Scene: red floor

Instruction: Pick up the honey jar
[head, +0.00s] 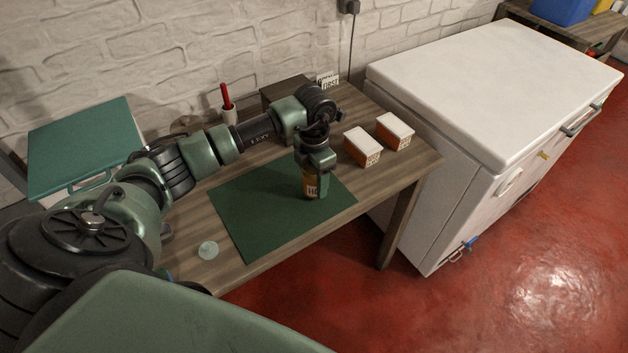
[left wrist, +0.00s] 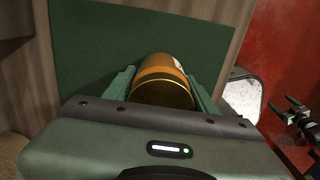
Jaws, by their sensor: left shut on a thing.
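The honey jar (head: 311,187) is an amber jar with a pale label. It is at the right part of the green mat (head: 262,215) on the wooden table. My left gripper (head: 315,178) points down over the jar and is shut on it. In the left wrist view the jar (left wrist: 163,82), with a dark gold-rimmed lid, sits between the two green fingers of the gripper (left wrist: 162,90). I cannot tell whether the jar's base touches the mat. My right gripper is not seen in the head view; a dark gripper-like part (left wrist: 300,118) shows at the right edge of the left wrist view.
Two orange boxes with white tops (head: 362,146) (head: 395,131) stand right of the jar. A cup with a red item (head: 228,108) and a small sign (head: 327,80) are at the back. A round disc (head: 208,249) lies front left. A white chest freezer (head: 480,90) stands right of the table.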

